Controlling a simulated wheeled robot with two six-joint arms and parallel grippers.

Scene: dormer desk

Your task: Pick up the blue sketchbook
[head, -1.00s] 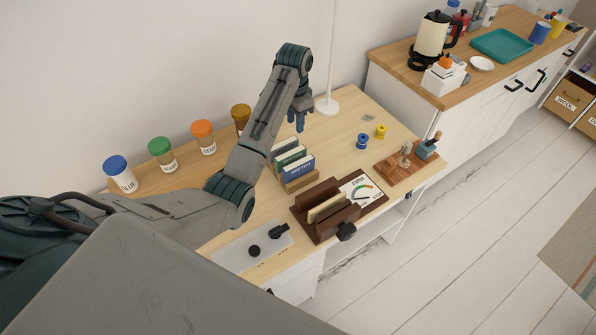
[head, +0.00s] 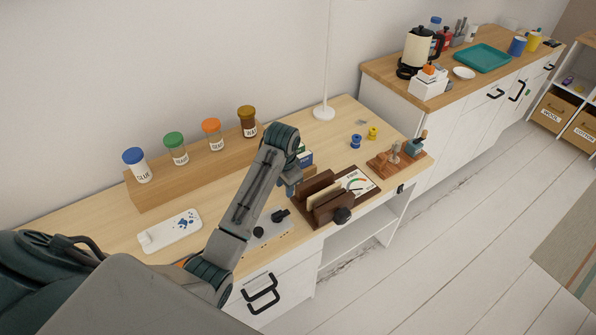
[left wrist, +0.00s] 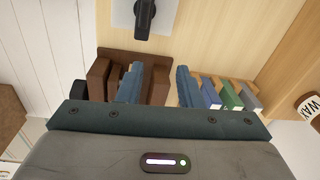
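The blue sketchbook (left wrist: 211,94) stands upright at the end of a row of books in a wooden rack, beside a green book (left wrist: 230,97) and a grey one (left wrist: 250,100) in the left wrist view. In the head view the sketchbook (head: 305,160) is partly hidden behind my left arm. My left gripper (left wrist: 158,85) is open. Its right finger in the wrist view appears just beside the sketchbook, and its left finger is over the brown slotted stand (left wrist: 112,75). In the head view the gripper (head: 290,188) is mostly hidden by the arm. My right gripper is not in view.
The brown stand (head: 350,208) with a dial card is close to the rack. A knob panel (head: 268,232) and a white paint-spotted palette (head: 172,230) lie on the desk. Lidded jars (head: 138,165) stand on a raised shelf behind. Spools (head: 355,141) are at right.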

